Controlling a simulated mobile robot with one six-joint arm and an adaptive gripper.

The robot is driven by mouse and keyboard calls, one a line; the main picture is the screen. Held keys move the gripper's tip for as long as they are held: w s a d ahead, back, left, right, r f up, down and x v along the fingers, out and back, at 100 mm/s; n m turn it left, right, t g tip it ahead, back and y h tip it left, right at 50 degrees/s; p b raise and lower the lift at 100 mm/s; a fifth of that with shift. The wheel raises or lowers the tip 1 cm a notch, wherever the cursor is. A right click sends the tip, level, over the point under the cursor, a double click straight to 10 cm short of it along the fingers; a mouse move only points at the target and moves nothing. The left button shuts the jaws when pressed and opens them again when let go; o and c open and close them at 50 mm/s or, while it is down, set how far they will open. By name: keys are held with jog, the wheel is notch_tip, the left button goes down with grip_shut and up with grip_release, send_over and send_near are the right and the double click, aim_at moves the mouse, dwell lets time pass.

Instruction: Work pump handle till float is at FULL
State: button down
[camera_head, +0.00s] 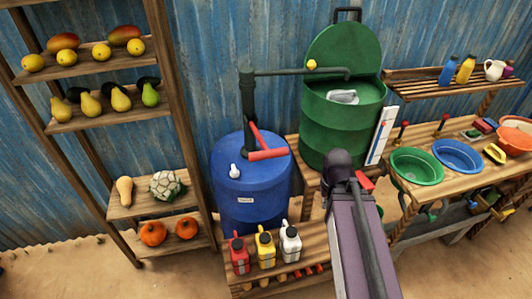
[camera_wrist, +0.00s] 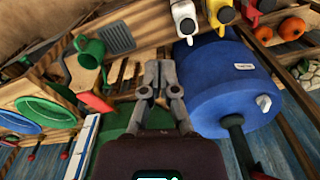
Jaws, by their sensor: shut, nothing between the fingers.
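The pump (camera_head: 248,100) is a dark green pipe standing on a blue barrel (camera_head: 250,185). Its red handle (camera_head: 267,154) sticks out low on the right side of the pipe. The spout runs right into an open green tank (camera_head: 340,125). A white gauge board (camera_head: 382,135) with blue and red marks leans at the tank's right; its float level and lettering are too small to read. In the wrist view my gripper (camera_wrist: 160,68) is shut and empty, apart from the handle, with the blue barrel (camera_wrist: 235,80) to its right. In the head view my arm hides the gripper.
Red, yellow and white jugs (camera_head: 265,250) stand on a low bench in front of the barrel. Green and blue basins (camera_head: 417,167) sit on a table at the right. A fruit shelf (camera_head: 100,130) stands left.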

jog(key=shift+a, duration=0.1)
jog(key=shift+w+r, duration=0.1)
notch_tip(320, 180, up, 18)
jog(key=n+h+p, duration=0.1)
jog(key=n+p, duration=1)
jog(key=p, duration=0.8)
send_over(267, 150)
jog(key=shift+r+g, duration=0.15)
jog(key=shift+g, duration=0.25)
jog(key=shift+a+r, duration=0.15)
jog(key=shift+a, duration=0.25)
jog(key=shift+f+b, duration=0.2)
jog(key=shift+b, duration=0.1)
jog(key=shift+s+d+f+b, duration=0.1)
jog(key=shift+d+f+b, duration=0.05)
jog(key=shift+f+b, duration=1.55)
jog(key=shift+s+d+f+b, duration=0.1)
jog(key=shift+d+f+b, duration=0.05)
jog(key=shift+f+b, duration=1.5)
